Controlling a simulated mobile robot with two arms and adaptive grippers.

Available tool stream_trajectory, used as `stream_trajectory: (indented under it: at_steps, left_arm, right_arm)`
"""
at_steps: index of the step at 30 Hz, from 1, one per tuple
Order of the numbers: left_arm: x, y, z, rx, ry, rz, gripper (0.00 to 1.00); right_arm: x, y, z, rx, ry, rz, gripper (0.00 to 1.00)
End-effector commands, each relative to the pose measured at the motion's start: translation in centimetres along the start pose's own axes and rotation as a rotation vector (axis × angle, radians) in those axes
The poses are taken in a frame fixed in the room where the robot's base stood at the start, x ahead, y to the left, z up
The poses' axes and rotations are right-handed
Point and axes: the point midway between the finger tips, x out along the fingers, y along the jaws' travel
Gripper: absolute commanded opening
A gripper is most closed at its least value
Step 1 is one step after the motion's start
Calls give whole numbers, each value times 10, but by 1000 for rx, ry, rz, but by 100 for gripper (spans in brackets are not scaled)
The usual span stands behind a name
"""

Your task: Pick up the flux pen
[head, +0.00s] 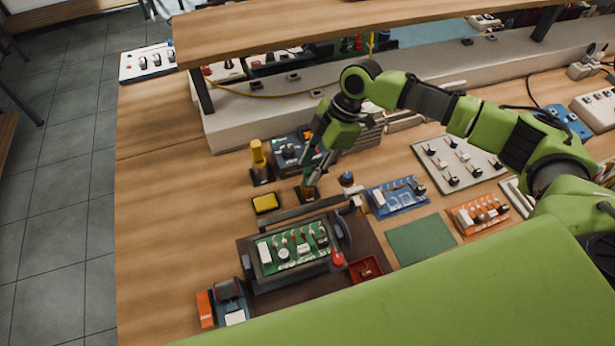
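A slim teal-green pen-like thing (312,178), which looks like the flux pen, stands upright in a small dark holder (307,194) with an orange-brown part low down. My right gripper (316,163) points down from above, right at its top. The fingers cover the upper part of the pen. I cannot tell whether they are around it and apart from it or closed on it. My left gripper is not in view.
A yellow-topped bottle (258,158) and a yellow sponge tin (265,203) stand to the left. A green circuit board (292,249) sits in a frame in front. A blue board (398,196) lies right. A raised shelf (300,25) overhangs the back. The bench's left side is clear.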

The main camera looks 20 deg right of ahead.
Motion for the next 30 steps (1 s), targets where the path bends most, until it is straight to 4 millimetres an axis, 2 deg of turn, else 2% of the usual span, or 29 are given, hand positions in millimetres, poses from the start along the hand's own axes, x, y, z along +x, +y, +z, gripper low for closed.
stream_trajectory:
  at_steps: [1,6,14,15,19,30]
  left_arm:
    - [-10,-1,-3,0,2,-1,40]
    - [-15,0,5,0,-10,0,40]
    - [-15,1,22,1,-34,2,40]
    - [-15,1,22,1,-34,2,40]
    - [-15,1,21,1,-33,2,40]
    - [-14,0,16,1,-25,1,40]
  right_arm:
    - [4,-3,-1,1,0,-4,35]
    - [28,-3,0,1,0,-2,35]
    - [33,-2,1,0,0,1,35]
    - [33,-2,1,0,0,1,32]
    - [33,-2,1,0,0,1,0]
    - [32,-2,1,0,0,1,0]
